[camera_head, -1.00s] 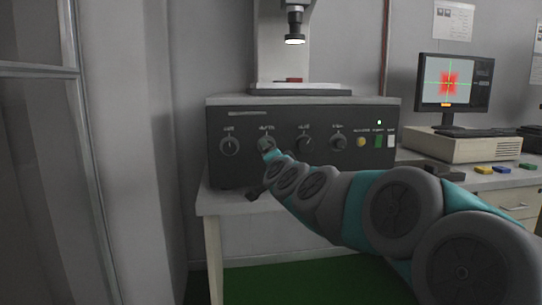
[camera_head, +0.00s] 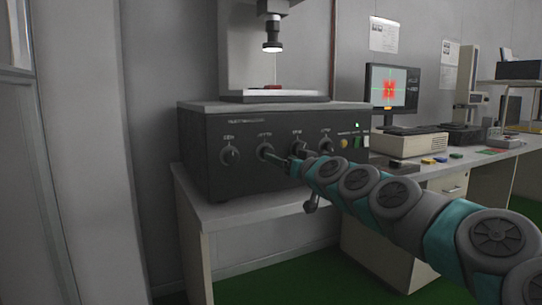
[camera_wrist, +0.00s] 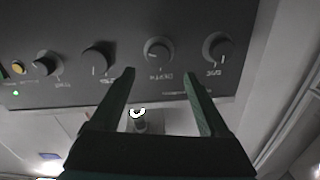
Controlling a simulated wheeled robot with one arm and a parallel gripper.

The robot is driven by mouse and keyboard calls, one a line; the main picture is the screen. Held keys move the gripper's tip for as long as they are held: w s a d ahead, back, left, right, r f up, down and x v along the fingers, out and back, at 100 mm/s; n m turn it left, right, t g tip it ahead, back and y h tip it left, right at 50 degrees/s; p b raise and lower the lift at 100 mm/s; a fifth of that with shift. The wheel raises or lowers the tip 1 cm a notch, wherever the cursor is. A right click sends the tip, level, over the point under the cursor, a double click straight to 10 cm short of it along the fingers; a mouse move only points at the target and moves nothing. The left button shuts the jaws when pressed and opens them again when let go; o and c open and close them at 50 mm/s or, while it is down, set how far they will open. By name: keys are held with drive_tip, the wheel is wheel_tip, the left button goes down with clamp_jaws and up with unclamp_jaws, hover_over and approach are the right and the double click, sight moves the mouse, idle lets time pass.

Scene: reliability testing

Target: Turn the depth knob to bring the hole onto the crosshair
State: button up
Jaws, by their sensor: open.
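The depth knob (camera_head: 265,150) is a round dark dial with a pale mark on the front of the dark control box (camera_head: 207,172). In the wrist view, which is upside down, the depth knob (camera_wrist: 157,50) shows just beyond my fingertips, with its "DEPTH" label. My gripper (camera_wrist: 160,74) is open and empty, its two fingers either side of the line to the knob. In the head view my gripper (camera_head: 287,162) is close to the box face, slightly right of and below the knob. The monitor (camera_head: 392,90) shows a red patch with green crosshair lines; its hole is too small to make out.
Other knobs flank it: one on the left (camera_head: 230,155), two on the right (camera_head: 326,144). A yellow button (camera_head: 344,142) and green switch sit further right. A lit microscope head (camera_head: 272,38) stands above the box. The desk (camera_head: 194,206) has a narrow bare strip in front.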

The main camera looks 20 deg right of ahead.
drive_tip(key=w, duration=0.7)
drive_tip(key=shift+w+p, duration=0.35)
drive_tip(key=shift+p, duration=0.1)
drive_tip(key=shift+c, duration=0.3)
drive_tip(key=shift+f, duration=0.1)
clamp_jaws()
